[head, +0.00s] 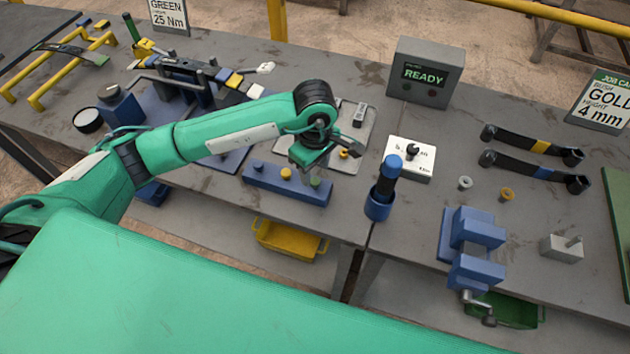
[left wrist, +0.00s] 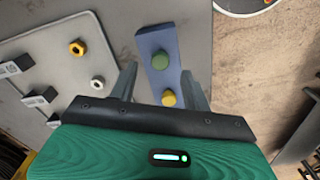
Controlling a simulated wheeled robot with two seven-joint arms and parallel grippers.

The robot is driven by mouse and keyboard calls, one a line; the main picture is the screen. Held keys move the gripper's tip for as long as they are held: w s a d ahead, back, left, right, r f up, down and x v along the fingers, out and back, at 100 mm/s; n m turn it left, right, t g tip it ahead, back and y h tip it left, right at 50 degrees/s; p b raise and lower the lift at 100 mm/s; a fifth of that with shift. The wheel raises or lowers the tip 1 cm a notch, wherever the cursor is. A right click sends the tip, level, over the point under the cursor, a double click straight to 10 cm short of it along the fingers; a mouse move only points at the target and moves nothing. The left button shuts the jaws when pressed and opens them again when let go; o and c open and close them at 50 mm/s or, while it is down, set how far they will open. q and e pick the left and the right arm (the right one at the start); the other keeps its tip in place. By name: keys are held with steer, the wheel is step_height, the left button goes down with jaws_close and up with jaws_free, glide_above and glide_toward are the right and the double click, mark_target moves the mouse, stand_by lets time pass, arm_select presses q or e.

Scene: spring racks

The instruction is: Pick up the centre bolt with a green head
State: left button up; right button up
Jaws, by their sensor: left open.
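A bolt with a green head (head: 315,182) stands in a blue block (head: 259,179) near the table's front edge. A yellow-headed bolt (head: 286,173) stands in the same block, left of the green one. In the left wrist view the green head (left wrist: 160,60) lies just past the fingertips and the yellow head (left wrist: 168,98) lies nearer the palm. My left gripper (head: 308,163) is open and empty above the block (left wrist: 157,38). In the left wrist view its fingers (left wrist: 161,82) spread to either side of the block. My right gripper is not in view.
A grey plate (head: 352,130) with a yellow nut and small parts lies behind the block. A blue holder (head: 378,207) with a dark-handled tool and a white box (head: 410,158) stand to the right. A blue vise (head: 470,240) is further right.

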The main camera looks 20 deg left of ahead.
mark_target(315, 181)
arm_select(q)
step_height(315, 181, down, 3)
steer(key=shift+f+p, duration=0.15)
steer(key=shift+p, duration=0.65)
steer(key=shift+f, duration=0.55)
steer(key=c, duration=0.9)
steer(key=shift+c, duration=0.2)
steer(key=shift+r, duration=0.15)
